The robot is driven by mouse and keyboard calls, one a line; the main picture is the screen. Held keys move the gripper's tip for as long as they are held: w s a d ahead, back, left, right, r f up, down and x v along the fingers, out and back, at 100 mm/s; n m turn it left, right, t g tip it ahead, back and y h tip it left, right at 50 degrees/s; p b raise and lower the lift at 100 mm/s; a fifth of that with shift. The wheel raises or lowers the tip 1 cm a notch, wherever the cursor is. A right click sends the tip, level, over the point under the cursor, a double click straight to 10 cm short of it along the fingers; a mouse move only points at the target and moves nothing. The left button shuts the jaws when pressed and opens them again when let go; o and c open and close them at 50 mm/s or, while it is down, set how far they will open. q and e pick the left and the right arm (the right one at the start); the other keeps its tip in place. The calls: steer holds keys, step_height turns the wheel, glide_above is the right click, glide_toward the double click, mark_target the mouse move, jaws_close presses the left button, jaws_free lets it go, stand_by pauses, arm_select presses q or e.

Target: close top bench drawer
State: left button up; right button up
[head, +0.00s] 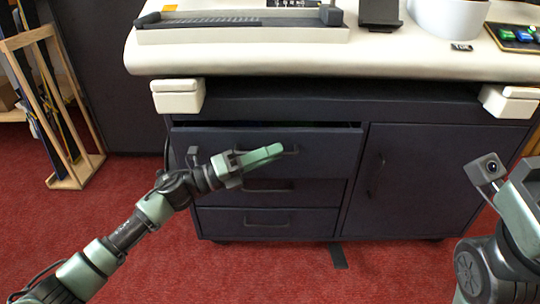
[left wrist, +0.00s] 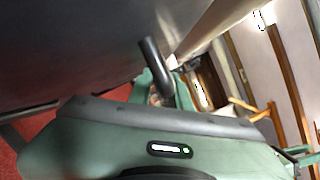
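The top bench drawer (head: 335,146) is pulled out a little, with a dark gap showing above its front. My left gripper (head: 276,152) is at the drawer front, at its bar handle (head: 291,150), partly covering it. In the left wrist view the dark handle (left wrist: 151,58) reaches down between the green fingers (left wrist: 166,92). A gap shows between the fingers, so they look apart; whether they touch the handle is unclear. Part of my right arm shows at the right edge, its fingertips not clearly visible.
Two lower drawers (head: 320,222) and a cabinet door (head: 420,170) look shut. The pale benchtop (head: 240,62) overhangs the drawers and carries a trimmer (head: 240,34) and a white round container (head: 450,15). A wooden rack (head: 75,165) stands left. Red carpet lies in front.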

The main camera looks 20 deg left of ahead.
arm_select(q)
jaws_close()
stand_by(1.4)
